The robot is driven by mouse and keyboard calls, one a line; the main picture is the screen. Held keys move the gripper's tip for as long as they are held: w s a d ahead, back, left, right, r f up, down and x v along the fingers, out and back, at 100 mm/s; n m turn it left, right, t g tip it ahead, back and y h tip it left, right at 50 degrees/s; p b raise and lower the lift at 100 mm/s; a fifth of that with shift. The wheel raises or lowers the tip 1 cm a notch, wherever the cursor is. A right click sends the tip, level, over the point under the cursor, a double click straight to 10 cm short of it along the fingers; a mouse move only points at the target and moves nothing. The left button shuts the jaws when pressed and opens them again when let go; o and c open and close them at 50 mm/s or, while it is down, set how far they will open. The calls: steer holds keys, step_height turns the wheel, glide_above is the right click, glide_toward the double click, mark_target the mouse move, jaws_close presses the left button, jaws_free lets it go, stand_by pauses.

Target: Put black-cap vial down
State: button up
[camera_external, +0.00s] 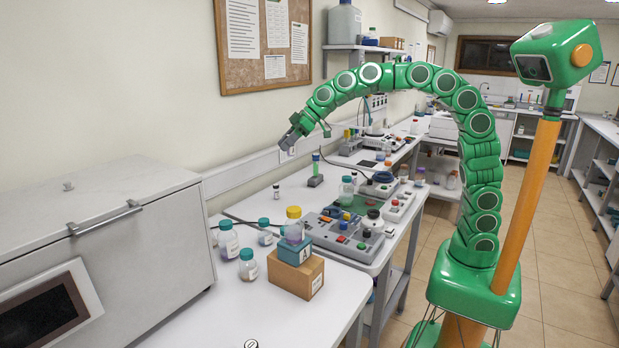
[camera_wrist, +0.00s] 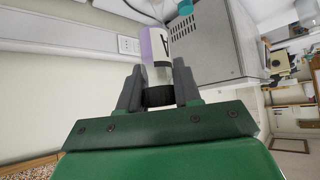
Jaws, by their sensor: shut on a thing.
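My gripper (camera_external: 297,129) is raised above the far left side of the bench in the external view. In the wrist view my gripper (camera_wrist: 159,90) is shut on the black-cap vial (camera_wrist: 160,48), with its fingers on either side of the black cap. The vial has a pale purple part and a white label with a dark mark. A small dark-capped vial (camera_external: 276,191) stands on the bench near the wall, apart from my gripper.
Several teal-capped bottles (camera_external: 248,266) stand on the white bench. A yellow-capped bottle (camera_external: 294,224) sits on stacked boxes (camera_external: 296,275). A grey button panel (camera_external: 345,240) is to their right. A large grey cabinet (camera_external: 110,240) fills the left. The front bench surface is mostly clear.

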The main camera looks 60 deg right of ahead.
steer(key=s+a+n+g, duration=0.1)
steer(key=s+a, duration=2.5)
steer(key=a, duration=0.4)
step_height(320, 180, down, 19)
steer(key=shift+y, duration=0.3)
steer(key=shift+w+a+r+x, duration=0.2)
steer(key=shift+w+r+x, duration=0.2)
steer(key=shift+x, duration=2.35)
steer(key=shift+w+a+r+x, duration=0.2)
steer(key=shift+w+r+x, duration=0.15)
steer(key=shift+x, duration=2.45)
steer(key=shift+w+a+r+x, duration=0.15)
steer(key=shift+w+r+x, duration=0.25)
steer(key=shift+x, duration=2.35)
steer(key=shift+f, duration=1.6)
